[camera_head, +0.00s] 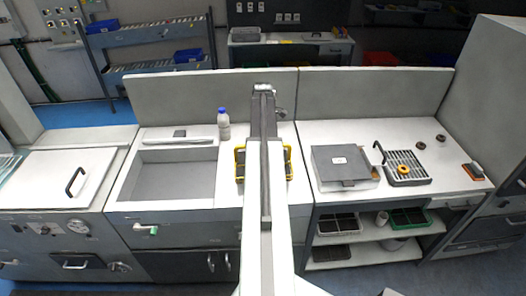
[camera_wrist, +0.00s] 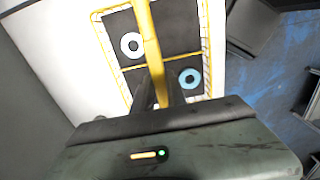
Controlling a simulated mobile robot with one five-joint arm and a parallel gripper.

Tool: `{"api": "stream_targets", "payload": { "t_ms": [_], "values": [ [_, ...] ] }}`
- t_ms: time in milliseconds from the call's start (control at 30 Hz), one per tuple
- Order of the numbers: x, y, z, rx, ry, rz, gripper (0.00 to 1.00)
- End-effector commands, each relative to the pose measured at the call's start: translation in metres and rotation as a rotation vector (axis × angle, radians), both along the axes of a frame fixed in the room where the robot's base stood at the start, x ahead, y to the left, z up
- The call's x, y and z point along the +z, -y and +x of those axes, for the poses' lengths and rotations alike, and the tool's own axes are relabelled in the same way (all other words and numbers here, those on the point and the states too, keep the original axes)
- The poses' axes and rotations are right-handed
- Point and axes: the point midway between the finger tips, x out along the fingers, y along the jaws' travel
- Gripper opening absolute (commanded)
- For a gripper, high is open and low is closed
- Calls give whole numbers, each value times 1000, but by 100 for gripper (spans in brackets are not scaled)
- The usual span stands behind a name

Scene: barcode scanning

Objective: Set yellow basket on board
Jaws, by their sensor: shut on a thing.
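The yellow basket (camera_wrist: 206,30) fills the top of the wrist view. It has a dark floor, a thin yellow rim and a yellow handle (camera_wrist: 148,35) across it. My gripper (camera_wrist: 158,92) is shut on that handle. A white ring (camera_wrist: 131,45) and a blue ring (camera_wrist: 190,78) lie in the basket. In the head view the basket (camera_head: 239,165) shows on both sides of my arm at the middle counter; its centre is hidden. I cannot tell whether it touches the counter. A flat grey lidded piece (camera_head: 340,172) lies on the right counter; I cannot tell whether it is the board.
A slotted rack (camera_head: 408,178) with a yellow ring (camera_head: 404,169) stands right of the grey piece. A sink (camera_head: 175,175) and a blue-capped bottle (camera_head: 223,130) are left of the basket. A low wall (camera_head: 380,95) runs behind.

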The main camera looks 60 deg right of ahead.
Motion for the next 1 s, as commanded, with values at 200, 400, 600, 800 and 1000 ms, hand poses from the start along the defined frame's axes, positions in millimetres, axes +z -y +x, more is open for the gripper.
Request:
{"api": "stream_targets", "payload": {
  "t_ms": [200, 400, 600, 800, 1000],
  "values": [
    [-26, -1, 1, 1, 0, 0, 0],
    [-29, -2, 1, 2, -1, -1, 0],
    [-30, -2, 2, 2, -1, -1, 0],
    [-37, -2, 2, 3, -1, -1, 0],
    [-42, -2, 3, 3, -1, -1, 0]
  ]
}}
